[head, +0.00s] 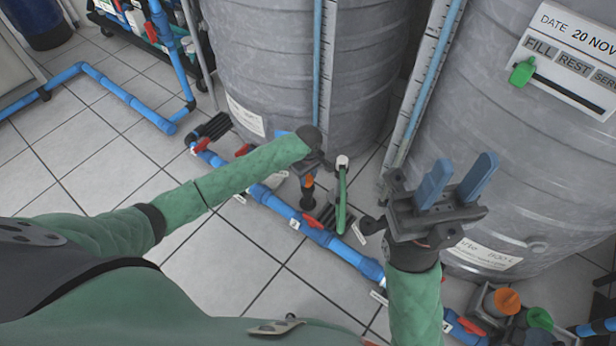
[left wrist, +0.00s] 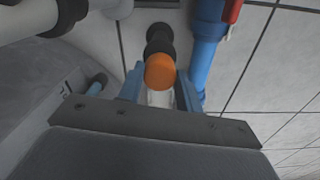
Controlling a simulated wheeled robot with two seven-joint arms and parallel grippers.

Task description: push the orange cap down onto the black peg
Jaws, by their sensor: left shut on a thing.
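The orange cap (head: 309,182) is between the blue fingers of my left gripper (head: 307,172), which points down at the floor pipework. In the left wrist view the round orange cap (left wrist: 160,71) shows between the fingertips (left wrist: 160,85), and my left gripper is shut on it. The black peg (head: 308,199) is just below the cap in the head view. In the left wrist view the black peg (left wrist: 159,40) shows right beyond the cap. I cannot tell whether cap and peg touch. My right gripper (head: 460,178) is open and empty, its blue fingers pointing up.
A blue pipe (head: 310,232) with red valve handles runs along the floor by the peg. A green lever (head: 342,200) stands to its right. Large grey tanks (head: 290,70) rise behind. Another orange knob (head: 507,301) is at lower right. Tiled floor (head: 100,150) lies open at left.

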